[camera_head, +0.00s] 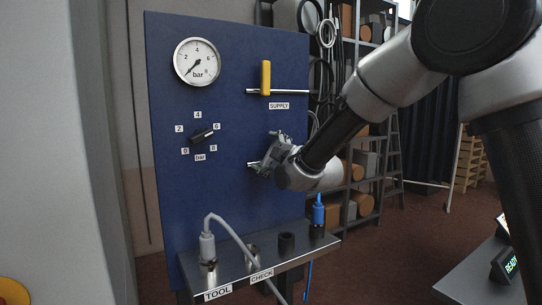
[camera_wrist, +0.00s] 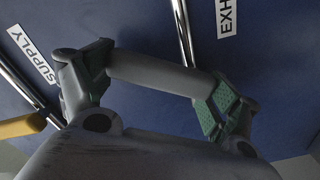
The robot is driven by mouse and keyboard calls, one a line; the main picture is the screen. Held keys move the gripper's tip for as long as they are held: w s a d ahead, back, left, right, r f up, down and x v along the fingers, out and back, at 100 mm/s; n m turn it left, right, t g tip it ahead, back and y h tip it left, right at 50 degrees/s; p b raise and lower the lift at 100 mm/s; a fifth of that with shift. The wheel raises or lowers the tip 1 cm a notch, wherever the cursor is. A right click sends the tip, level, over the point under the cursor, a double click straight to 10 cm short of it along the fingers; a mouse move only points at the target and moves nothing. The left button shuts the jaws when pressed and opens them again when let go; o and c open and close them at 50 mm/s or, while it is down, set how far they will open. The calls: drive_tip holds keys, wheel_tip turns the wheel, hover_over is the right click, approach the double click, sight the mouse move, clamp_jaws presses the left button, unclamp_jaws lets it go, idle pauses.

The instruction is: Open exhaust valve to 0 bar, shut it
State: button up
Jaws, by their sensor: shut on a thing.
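My gripper (camera_head: 271,150) is at the exhaust valve on the blue panel. In the wrist view its green-padded fingers (camera_wrist: 160,76) are shut on the ends of a grey exhaust handle (camera_wrist: 150,70). The handle lies roughly crosswise to the bright exhaust pipe (camera_wrist: 183,30). The exhaust label (camera_wrist: 227,16) shows partly. In the head view the gripper hides most of the handle, and a stub of pipe (camera_head: 252,165) shows to its left. The pressure gauge (camera_head: 197,62) has its needle pointing lower left, near 0 bar.
The yellow supply handle (camera_head: 265,77) stands upright across its pipe (camera_head: 295,91), just above my gripper. A black knob (camera_head: 202,135) with a bar scale is at left. A shelf (camera_head: 285,258) below holds sockets, a grey hose (camera_head: 240,240) and a blue connector (camera_head: 318,214).

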drive_tip(key=n, duration=0.1)
drive_tip(key=a+n, duration=0.1)
drive_tip(key=n, duration=0.1)
drive_tip(key=shift+s+n, duration=0.3)
drive_tip(key=shift+s, duration=0.05)
drive_tip(key=shift+s+a+n, duration=0.15)
drive_tip(key=shift+a+n, duration=0.05)
drive_tip(key=shift+n, duration=0.55)
drive_tip(key=shift+s+a+n, duration=0.1)
drive_tip(key=shift+a+n, duration=0.1)
drive_tip(key=shift+n, duration=0.55)
drive_tip(key=o, duration=1.2)
drive_tip(key=v, duration=1.2)
